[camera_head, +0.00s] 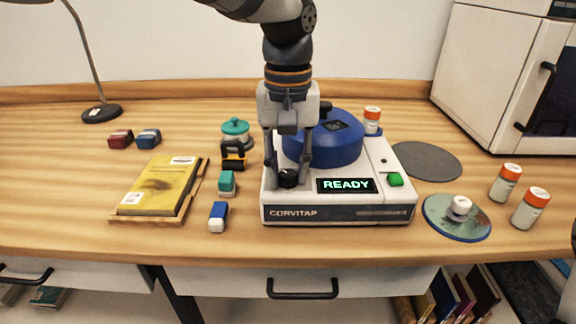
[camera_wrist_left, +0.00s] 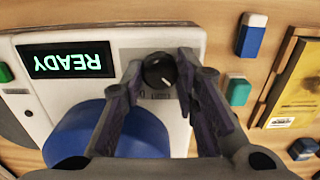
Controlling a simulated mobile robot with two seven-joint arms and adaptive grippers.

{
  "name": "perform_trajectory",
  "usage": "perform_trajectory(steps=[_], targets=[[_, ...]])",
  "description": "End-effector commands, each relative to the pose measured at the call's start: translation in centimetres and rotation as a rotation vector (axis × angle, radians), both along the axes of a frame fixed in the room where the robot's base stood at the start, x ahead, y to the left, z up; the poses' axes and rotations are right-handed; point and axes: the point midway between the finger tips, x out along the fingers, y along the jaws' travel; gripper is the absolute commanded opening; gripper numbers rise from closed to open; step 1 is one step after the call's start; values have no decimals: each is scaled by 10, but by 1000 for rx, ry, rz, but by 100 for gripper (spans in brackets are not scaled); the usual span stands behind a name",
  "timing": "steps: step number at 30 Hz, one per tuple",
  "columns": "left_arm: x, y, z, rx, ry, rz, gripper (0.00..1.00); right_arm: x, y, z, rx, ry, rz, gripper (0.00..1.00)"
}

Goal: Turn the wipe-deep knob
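The white machine (camera_head: 292,214) stands mid-table with a blue domed lid (camera_head: 340,150) and a display (camera_head: 346,185) reading READY. The black round knob (camera_head: 288,179) sits at its front left corner, beside the display. The knob also shows in the wrist view (camera_wrist_left: 160,70), with a light pointer mark on its top. My left gripper (camera_head: 288,172) points down over the knob, its two fingers spread either side. In the wrist view the fingertips (camera_wrist_left: 160,66) flank the knob closely; contact is not clear.
A green button (camera_head: 395,179) is right of the display. A yellow book (camera_head: 161,186) on a wooden tray, erasers (camera_head: 218,216) and a black stapler-like item (camera_head: 233,155) lie left. Orange-capped jars (camera_head: 530,208) and a round disc (camera_head: 456,228) stand right.

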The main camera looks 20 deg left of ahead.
Motion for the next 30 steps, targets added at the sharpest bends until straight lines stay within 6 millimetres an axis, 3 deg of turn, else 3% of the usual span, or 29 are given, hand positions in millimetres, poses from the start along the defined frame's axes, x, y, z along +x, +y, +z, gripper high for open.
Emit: perform_trajectory(steps=[1, 3, 14, 30], targets=[[0, 0, 0, 1, 0, 0, 9, 0, 0, 0, 0, 0, 0, 44], [0, 0, 0, 1, 0, 0, 0, 0, 0, 0, 0, 0, 0, 44], [0, 0, 1, 1, 0, -54, 0, 2, 0, 1, 0, -6, 0, 44], [0, 0, 0, 1, 3, -505, 0, 6, 0, 5, 0, -21, 0, 44]])
